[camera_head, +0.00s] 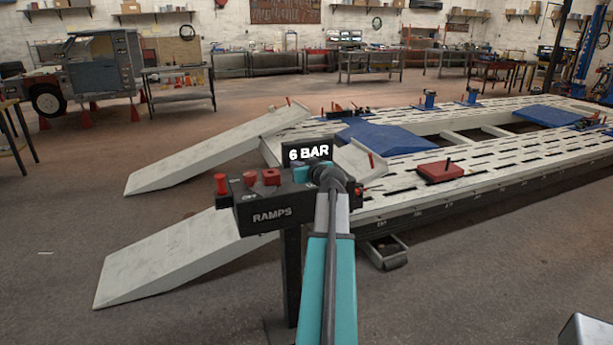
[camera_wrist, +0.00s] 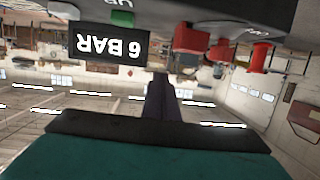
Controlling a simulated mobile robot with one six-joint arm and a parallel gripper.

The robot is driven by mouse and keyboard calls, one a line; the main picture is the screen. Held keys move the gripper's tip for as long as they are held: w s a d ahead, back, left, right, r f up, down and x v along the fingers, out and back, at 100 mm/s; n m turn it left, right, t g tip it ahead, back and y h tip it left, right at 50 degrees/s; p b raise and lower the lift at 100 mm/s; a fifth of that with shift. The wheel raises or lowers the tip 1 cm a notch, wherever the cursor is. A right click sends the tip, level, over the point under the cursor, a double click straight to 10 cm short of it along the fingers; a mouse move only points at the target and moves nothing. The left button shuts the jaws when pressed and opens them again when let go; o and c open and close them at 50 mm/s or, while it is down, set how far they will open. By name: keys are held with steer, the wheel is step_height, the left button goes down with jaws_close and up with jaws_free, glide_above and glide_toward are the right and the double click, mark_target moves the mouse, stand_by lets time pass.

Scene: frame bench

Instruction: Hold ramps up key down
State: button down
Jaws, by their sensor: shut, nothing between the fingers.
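A dark control box marked RAMPS (camera_head: 270,215) stands on a post. On its top, red controls show, among them a red block key (camera_head: 271,177). In the wrist view, which is upside down, the label UP stands at the top edge beside a green key (camera_wrist: 121,18). Red keys (camera_wrist: 191,38) and a red knob (camera_wrist: 258,56) sit to its right. My gripper (camera_wrist: 160,82) is shut and empty, close to the box. In the head view my wrist covers the right end of the box, so I cannot tell whether the fingertips touch a key.
A small display (camera_head: 308,152) reads 6 BAR behind the box. Two pale ramps, one nearer (camera_head: 175,258) and one farther (camera_head: 205,150), slope down to the floor from the frame bench (camera_head: 490,190). A red block (camera_head: 439,172) lies on the bench. The floor at front left is clear.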

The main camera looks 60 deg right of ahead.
steer(key=s+d+m+g+h, duration=0.1)
steer(key=s+d, duration=0.3)
steer(key=s, duration=0.2)
steer(key=shift+s+d+f, duration=0.2)
steer(key=shift+s+f, duration=0.15)
steer(key=shift+f, duration=0.05)
steer(key=shift+w+d, duration=0.1)
steer(key=shift+p+x, duration=1.15)
steer(key=shift+x, duration=2.65)
steer(key=shift+p+x, duration=0.4)
steer(key=shift+x, duration=0.8)
steer(key=shift+f, duration=0.8)
steer(key=shift+f+p, duration=0.5)
steer(key=shift+f, duration=0.65)
